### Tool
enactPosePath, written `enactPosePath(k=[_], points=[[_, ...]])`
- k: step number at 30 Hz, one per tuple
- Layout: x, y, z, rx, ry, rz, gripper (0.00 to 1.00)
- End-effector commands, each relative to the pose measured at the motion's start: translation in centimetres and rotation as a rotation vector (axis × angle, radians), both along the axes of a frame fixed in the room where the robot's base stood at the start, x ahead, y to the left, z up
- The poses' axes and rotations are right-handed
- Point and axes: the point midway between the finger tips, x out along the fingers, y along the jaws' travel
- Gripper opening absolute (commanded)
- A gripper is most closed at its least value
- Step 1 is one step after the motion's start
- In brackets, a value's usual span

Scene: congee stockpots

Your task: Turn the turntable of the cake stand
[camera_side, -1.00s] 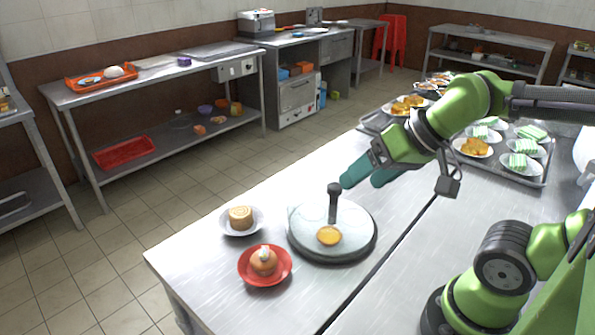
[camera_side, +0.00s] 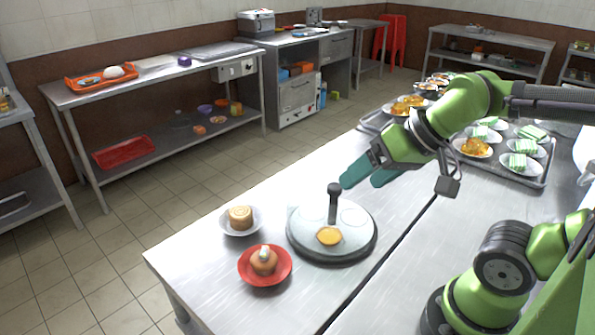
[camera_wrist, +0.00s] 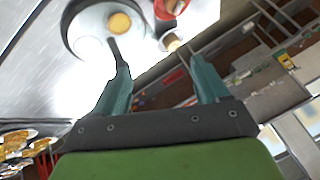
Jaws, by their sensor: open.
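A white plate with a rolled cake (camera_side: 240,217) and a red plate with a round bun (camera_side: 264,262) stand left of the turntable. Trays of filled plates (camera_side: 520,162) lie behind and right of my gripper. The table front right of the turntable is clear.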

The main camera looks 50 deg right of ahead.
Motion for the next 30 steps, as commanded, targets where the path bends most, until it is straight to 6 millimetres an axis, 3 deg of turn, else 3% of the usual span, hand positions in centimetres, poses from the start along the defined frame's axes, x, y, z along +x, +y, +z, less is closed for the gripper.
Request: enactPosePath(k=[7,9,13,17,24,30], points=[[0.0,0.0,0.0,0.000,0.000,0.000,0.74],[0.0,0.0,0.0,0.000,0.002,-0.001,0.65],[0.7,-0.2,-0.8,0.003,0.046,-0.006,0.63],[3.5,-1.3,-0.3,-0.006,0.127,-0.028,0.63],[10.2,-5.8,1.2,-0.037,0.405,-0.158,0.63],[13.5,-9.1,2.8,-0.064,0.588,-0.325,0.63]])
